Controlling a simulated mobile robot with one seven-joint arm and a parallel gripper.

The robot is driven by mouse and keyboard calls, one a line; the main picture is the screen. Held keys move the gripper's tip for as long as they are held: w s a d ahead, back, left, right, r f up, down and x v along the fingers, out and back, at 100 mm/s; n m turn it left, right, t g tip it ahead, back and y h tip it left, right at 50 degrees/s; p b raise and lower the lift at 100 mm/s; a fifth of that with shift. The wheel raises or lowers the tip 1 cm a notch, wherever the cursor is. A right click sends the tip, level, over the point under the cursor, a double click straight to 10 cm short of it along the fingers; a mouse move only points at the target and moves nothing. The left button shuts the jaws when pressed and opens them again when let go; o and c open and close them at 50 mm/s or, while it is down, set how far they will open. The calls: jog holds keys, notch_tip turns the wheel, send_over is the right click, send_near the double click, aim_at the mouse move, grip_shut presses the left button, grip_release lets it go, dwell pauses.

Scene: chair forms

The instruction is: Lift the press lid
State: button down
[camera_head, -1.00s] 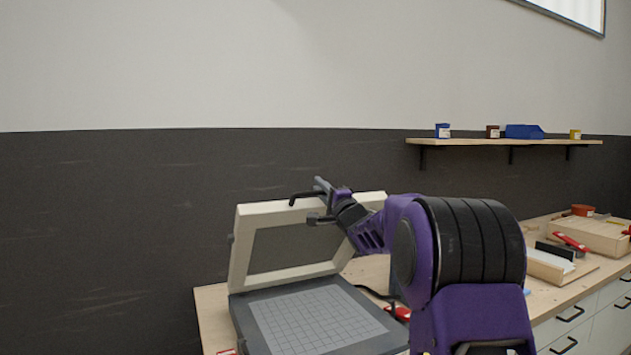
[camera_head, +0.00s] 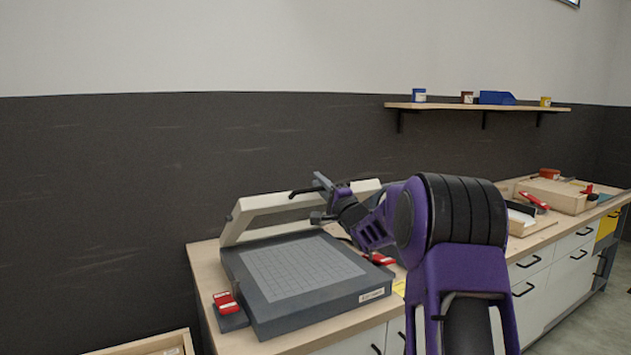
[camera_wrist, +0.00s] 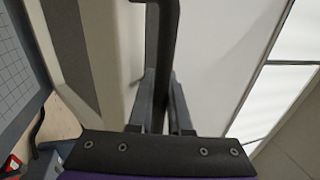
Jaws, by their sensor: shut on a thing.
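The press has a dark grey base (camera_head: 320,308) with a gridded bed (camera_head: 300,266) on the wooden bench. Its cream frame lid (camera_head: 275,203) stands raised at the back edge, well open, and seems to lean backward. The bed is uncovered. A black handle (camera_head: 300,192) sits on the lid's upper edge. My gripper (camera_head: 322,184) is at this edge, shut on the handle. In the wrist view the black handle (camera_wrist: 165,40) runs between the grey fingers of my gripper (camera_wrist: 160,95), beside the cream lid (camera_wrist: 98,60). The lid's hinge is hard to make out.
Red-topped pieces stand left (camera_head: 226,303) and right (camera_head: 382,259) of the press. A wooden tray (camera_head: 540,193) and other items lie farther right on the bench. A wall shelf (camera_head: 470,106) holds small containers. A dark wall stands behind the press.

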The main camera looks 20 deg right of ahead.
jog(key=shift+s+d, duration=0.3)
jog(key=shift+s, duration=0.05)
jog(key=shift+f, duration=0.1)
